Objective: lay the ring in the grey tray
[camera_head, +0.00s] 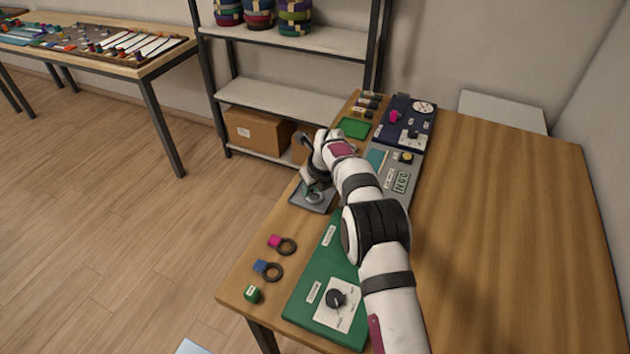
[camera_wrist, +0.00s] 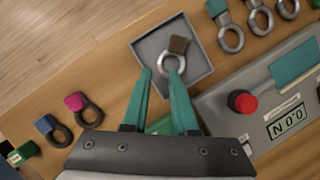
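The grey tray (camera_wrist: 147,47) is a shallow square tray, near the top middle of the wrist view. It also shows in the head view (camera_head: 322,207), at the table's left edge under my gripper. A silver-grey ring (camera_wrist: 163,62) with a brown block (camera_wrist: 179,44) on it is inside the tray's outline and looks to lie on its floor. My gripper (camera_wrist: 160,71) points down at the tray, its teal fingers apart. The right fingertip overlaps the ring's near edge in the picture; I cannot tell whether it touches.
Dark rings with a magenta block (camera_wrist: 74,101) and a blue block (camera_wrist: 45,123) lie along the table edge. Several more rings (camera_wrist: 231,38) lie beyond the tray. A grey panel with a red button (camera_wrist: 242,102) stands beside it. A green board (camera_head: 318,290) lies nearer.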

